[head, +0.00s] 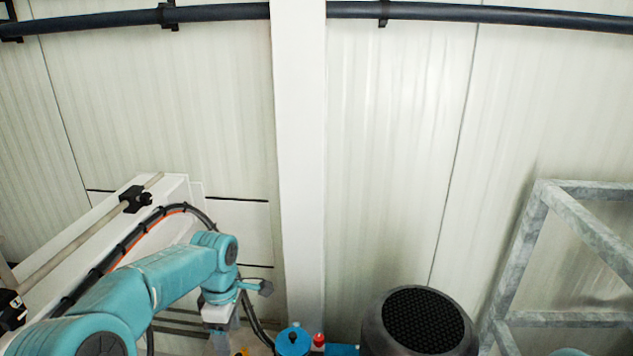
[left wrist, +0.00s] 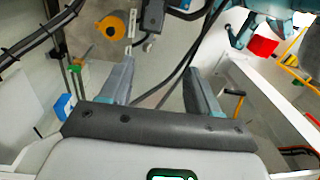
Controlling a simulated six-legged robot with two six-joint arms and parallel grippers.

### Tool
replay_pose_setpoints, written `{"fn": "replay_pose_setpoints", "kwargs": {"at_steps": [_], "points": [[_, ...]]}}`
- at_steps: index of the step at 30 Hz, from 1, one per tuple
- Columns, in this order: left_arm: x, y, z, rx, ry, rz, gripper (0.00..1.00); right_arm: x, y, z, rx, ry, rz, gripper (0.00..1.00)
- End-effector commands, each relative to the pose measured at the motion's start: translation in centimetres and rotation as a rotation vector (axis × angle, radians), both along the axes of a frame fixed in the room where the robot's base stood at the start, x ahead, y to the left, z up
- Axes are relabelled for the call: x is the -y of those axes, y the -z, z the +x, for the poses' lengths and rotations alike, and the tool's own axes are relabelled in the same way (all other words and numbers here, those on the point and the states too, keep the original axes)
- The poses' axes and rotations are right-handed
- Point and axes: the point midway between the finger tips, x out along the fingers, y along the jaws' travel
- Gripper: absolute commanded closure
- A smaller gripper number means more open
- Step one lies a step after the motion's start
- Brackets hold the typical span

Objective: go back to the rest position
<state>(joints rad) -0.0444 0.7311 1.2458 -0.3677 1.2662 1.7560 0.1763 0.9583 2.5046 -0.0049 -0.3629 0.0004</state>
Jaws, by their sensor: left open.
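My left arm comes in from the left in the head view, and its left gripper (head: 226,342) points down near the bottom edge, partly cut off. In the left wrist view the left gripper (left wrist: 158,80) has two grey fingers set well apart. They are open, with nothing held between them; dark cables pass behind. My right gripper is not in view.
A black motor-like cylinder with a meshed top (head: 418,322) stands at the bottom middle. A grey metal frame (head: 540,225) is on the right. A white column (head: 299,150) stands before the panelled wall (head: 400,130). A yellow-orange part (left wrist: 110,27) shows beyond the fingers.

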Motion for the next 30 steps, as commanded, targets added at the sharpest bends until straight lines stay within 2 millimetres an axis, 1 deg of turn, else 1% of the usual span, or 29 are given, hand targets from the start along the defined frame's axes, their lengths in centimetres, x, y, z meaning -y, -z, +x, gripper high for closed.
{"fn": "replay_pose_setpoints", "kwargs": {"at_steps": [1,2,3,5,6,8,9,11,12,15,16,18,20,21,24,27,30], "points": [[-0.3,1.2,-2.1,-0.093,0.0,-0.003,0.38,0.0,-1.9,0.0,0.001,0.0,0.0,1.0],[-0.2,2.4,-3.4,-0.143,0.003,-0.01,0.38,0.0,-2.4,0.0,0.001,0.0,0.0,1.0],[0.0,4.2,-5.3,-0.199,0.008,-0.03,0.38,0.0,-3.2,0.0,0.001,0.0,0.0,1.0],[0.9,7.2,-8.4,-0.262,0.056,-0.083,0.38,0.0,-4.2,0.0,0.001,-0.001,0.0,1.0],[1.8,9.1,-10.6,-0.29,0.11,-0.13,0.38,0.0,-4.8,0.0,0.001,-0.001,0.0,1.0],[3.3,11.7,-14.2,-0.31,0.207,-0.214,0.38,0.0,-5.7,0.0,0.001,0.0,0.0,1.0],[4.4,13.2,-16.7,-0.307,0.28,-0.275,0.38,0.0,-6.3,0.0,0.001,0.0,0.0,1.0],[6.2,14.9,-20.6,-0.28,0.399,-0.366,0.38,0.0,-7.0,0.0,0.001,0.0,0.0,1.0],[7.3,15.7,-23.1,-0.246,0.486,-0.419,0.38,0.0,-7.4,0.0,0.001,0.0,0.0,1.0],[9.5,16.9,-28.0,-0.116,0.711,-0.5,0.38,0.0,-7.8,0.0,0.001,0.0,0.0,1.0],[9.9,17.1,-28.9,-0.069,0.782,-0.506,0.38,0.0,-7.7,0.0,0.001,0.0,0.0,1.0],[10.5,17.5,-30.1,0.043,0.945,-0.489,0.38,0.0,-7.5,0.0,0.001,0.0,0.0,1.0],[10.5,17.5,-30.0,0.134,1.069,-0.448,0.38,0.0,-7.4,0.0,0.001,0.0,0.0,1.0],[10.4,17.6,-29.5,0.186,1.14,-0.413,0.38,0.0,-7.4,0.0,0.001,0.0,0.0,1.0],[10.1,17.8,-27.4,0.288,1.277,-0.328,0.38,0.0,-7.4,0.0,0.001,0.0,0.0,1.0],[10.0,17.8,-26.8,0.319,1.354,-0.301,0.38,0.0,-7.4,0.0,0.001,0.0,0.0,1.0],[10.0,17.8,-26.8,0.322,1.375,-0.3,0.38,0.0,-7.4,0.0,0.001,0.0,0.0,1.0]]}}
